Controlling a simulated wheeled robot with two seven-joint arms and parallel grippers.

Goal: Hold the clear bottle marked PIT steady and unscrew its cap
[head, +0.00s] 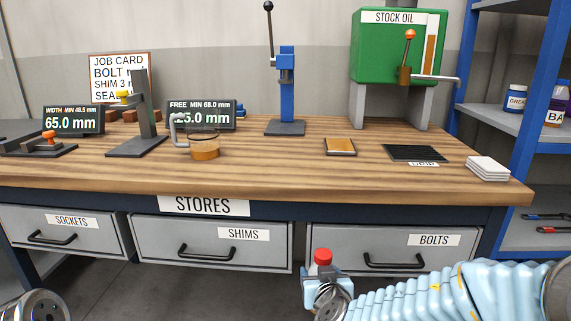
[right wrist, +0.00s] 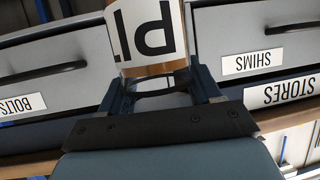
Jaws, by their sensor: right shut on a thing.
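The bottle marked PIT stands in my right gripper (head: 322,280), in front of the bench and below its top. In the head view its red cap (head: 322,256) is on top, and the gripper hides most of the body. In the right wrist view the clear bottle (right wrist: 155,71) shows its white PIT label upside down, with amber contents near the fingers. The right gripper (right wrist: 155,85) is shut around the bottle. My left gripper is not in view; only part of my left arm shows at the lower left corner.
The wooden bench (head: 280,178) holds a glass beaker of amber liquid (head: 205,148), a blue press (head: 286,90), a drip grate (head: 414,153) and white pads (head: 487,168). A green stock oil tank (head: 385,50) stands at the back. Drawers (head: 212,243) face me.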

